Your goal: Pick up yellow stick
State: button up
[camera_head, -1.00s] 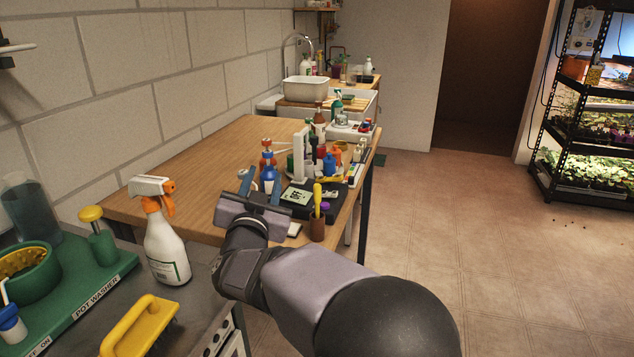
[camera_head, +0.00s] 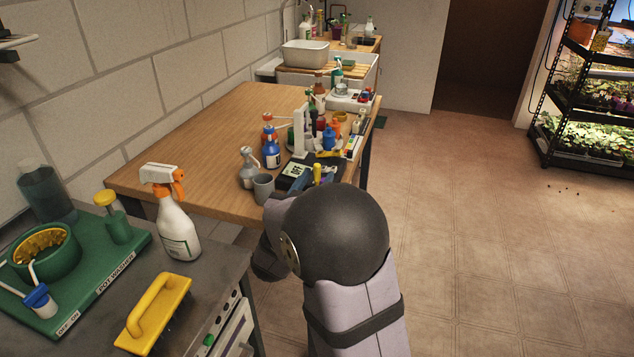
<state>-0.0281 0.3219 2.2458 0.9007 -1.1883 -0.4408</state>
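The yellow stick (camera_head: 317,172) shows as a short upright yellow piece near the front right corner of the wooden table. Its lower part and the brown cup around it are hidden behind my arm. My gripper is almost wholly hidden behind my arm's large black joint. A small bluish piece (camera_head: 337,166) just right of the stick may be one of its fingers. I cannot tell whether the gripper touches the stick, or whether it is open or shut.
The wooden table (camera_head: 210,135) holds a grey cup (camera_head: 263,188), a grey spray bottle (camera_head: 248,170), a blue bottle (camera_head: 271,150) and a black scale (camera_head: 296,172). A white spray bottle (camera_head: 176,228) and yellow brush (camera_head: 153,315) are nearer. The table's left half is clear.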

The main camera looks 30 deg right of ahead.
jog(key=x, duration=0.5)
jog(key=shift+w+f+p, duration=0.1)
jog(key=shift+w+p, duration=0.2)
jog(key=shift+p, duration=0.1)
grip_shut()
